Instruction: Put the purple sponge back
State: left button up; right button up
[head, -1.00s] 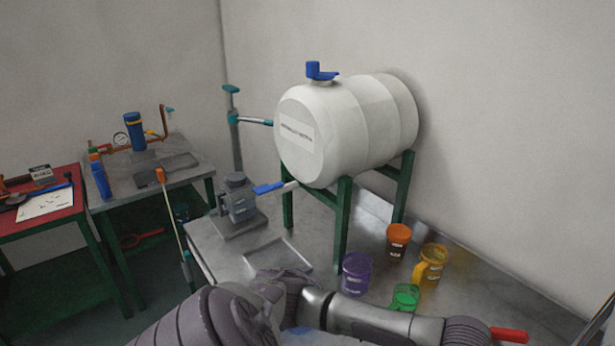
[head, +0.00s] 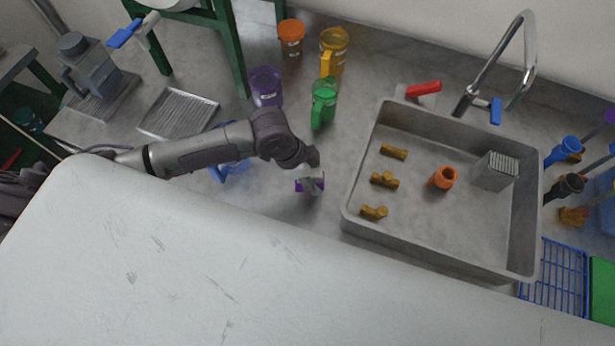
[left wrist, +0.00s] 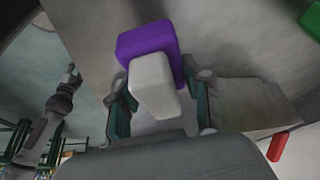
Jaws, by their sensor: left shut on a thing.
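The purple sponge (left wrist: 150,40) shows in the left wrist view with a pale grey-white block-like part (left wrist: 152,82) in front of it. My left gripper (left wrist: 160,100) is shut on it, one finger on each side. In the head view the left gripper (head: 310,182) is above the counter, just left of the sink, and only small purple bits of the sponge (head: 299,186) show there. My right gripper is not in view.
A blue wire rack (head: 553,277) and brushes are at right. A large pale surface (head: 180,270) fills the foreground.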

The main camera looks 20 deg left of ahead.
pick_arm(q)
jog(key=shift+f, duration=0.85)
notch_tip(320, 180, down, 3)
jog(key=shift+f+p, duration=0.15)
jog(key=shift+p, duration=0.15)
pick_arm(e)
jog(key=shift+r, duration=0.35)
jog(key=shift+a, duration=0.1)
pick_arm(q)
jog(key=shift+f, duration=0.1)
jog(key=o, duration=1.1)
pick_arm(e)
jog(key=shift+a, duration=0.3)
